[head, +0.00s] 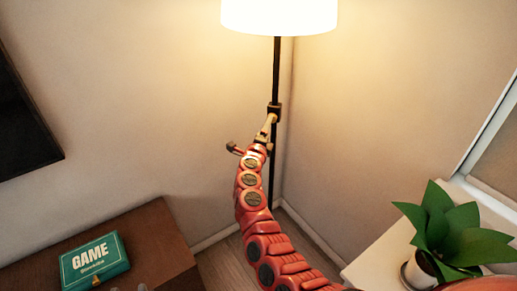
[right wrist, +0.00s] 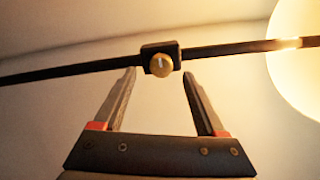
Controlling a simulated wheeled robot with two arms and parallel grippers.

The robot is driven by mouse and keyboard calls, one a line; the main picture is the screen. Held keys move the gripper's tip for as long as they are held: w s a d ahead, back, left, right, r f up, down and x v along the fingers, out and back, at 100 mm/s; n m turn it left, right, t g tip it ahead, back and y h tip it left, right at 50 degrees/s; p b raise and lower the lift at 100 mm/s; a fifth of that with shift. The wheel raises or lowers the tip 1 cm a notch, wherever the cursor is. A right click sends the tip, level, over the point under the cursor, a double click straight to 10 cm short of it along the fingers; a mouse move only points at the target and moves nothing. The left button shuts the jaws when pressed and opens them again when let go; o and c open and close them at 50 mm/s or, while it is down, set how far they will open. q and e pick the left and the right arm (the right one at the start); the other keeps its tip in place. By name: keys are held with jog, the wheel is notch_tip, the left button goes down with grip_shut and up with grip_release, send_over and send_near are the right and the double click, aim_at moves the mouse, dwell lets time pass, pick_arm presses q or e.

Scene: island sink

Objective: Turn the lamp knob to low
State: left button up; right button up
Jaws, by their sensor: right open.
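The floor lamp's lit white shade (head: 279,14) is at the top of the head view, on a thin black pole (head: 277,70). A dark switch box (head: 274,106) sits on the pole. In the right wrist view the round brass knob (right wrist: 162,64) is on the front of this box, with a pale upright mark on its face. My right gripper (right wrist: 160,80) is open, its two fingertips on either side of the knob and apart from it. In the head view the right gripper (head: 268,124) is just below the box, small and partly hidden by its own arm.
A brown cabinet (head: 152,240) with a teal game box (head: 95,262) is at lower left. A potted plant (head: 450,235) stands on a white ledge (head: 378,252) at lower right. A dark wall panel (head: 22,120) hangs at left. The wall corner is close behind the pole.

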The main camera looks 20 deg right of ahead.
jog(key=b+v, duration=0.1)
jog(key=v, duration=1.1)
jog(key=shift+s, duration=0.3)
